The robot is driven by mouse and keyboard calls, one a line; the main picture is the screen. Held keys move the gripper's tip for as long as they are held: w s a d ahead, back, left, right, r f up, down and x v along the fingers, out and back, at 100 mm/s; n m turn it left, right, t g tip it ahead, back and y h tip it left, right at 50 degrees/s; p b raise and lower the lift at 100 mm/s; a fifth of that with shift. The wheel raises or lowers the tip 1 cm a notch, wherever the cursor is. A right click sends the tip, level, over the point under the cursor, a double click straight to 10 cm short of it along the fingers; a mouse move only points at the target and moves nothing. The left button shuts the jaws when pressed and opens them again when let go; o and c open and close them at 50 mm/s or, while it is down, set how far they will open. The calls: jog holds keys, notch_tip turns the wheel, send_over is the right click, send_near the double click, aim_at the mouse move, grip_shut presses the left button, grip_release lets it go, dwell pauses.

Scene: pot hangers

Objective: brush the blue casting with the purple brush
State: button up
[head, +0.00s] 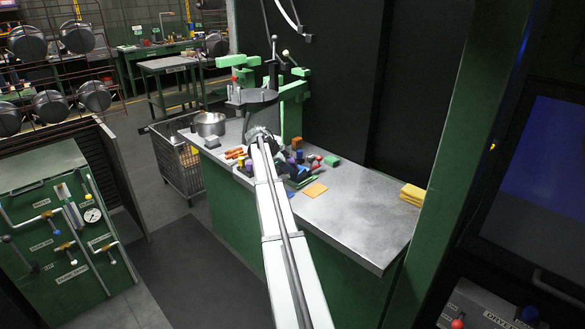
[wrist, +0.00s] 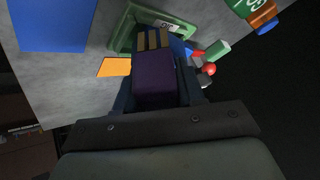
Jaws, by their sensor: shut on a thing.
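My gripper (wrist: 157,85) is shut on a purple block-shaped brush (wrist: 153,80), with tan strips at its far end. In the wrist view the brush overlaps a green tray-like piece (wrist: 122,30) with a white label. A blue piece (wrist: 178,47) shows partly behind the brush; most of it is hidden, and I cannot tell whether the brush touches it. A larger flat blue rectangle (wrist: 52,24) lies at the upper left. I cannot tell for certain which blue thing is the casting. In the head view my arm and clutter hide much of the gripper.
An orange square (wrist: 114,67) lies on the grey bench (head: 357,211). A red ball (wrist: 208,69), a green cylinder (wrist: 216,50) and other small pieces crowd nearby. A metal pot (head: 210,124) and yellow cloths (head: 412,194) stand apart. The bench's right part is mostly clear.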

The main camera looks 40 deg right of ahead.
jog(key=shift+r, duration=0.15)
jog(key=shift+a+r, duration=0.4)
jog(key=shift+r, duration=0.5)
jog(key=shift+a+r, duration=0.35)
jog(key=shift+r, duration=0.5)
jog(key=shift+a+r, duration=0.4)
jog(key=shift+r, duration=0.5)
jog(key=shift+a+r, duration=0.3)
jog(key=shift+r, duration=0.4)
jog(key=shift+a+r, duration=0.3)
jog(key=shift+r, duration=0.4)
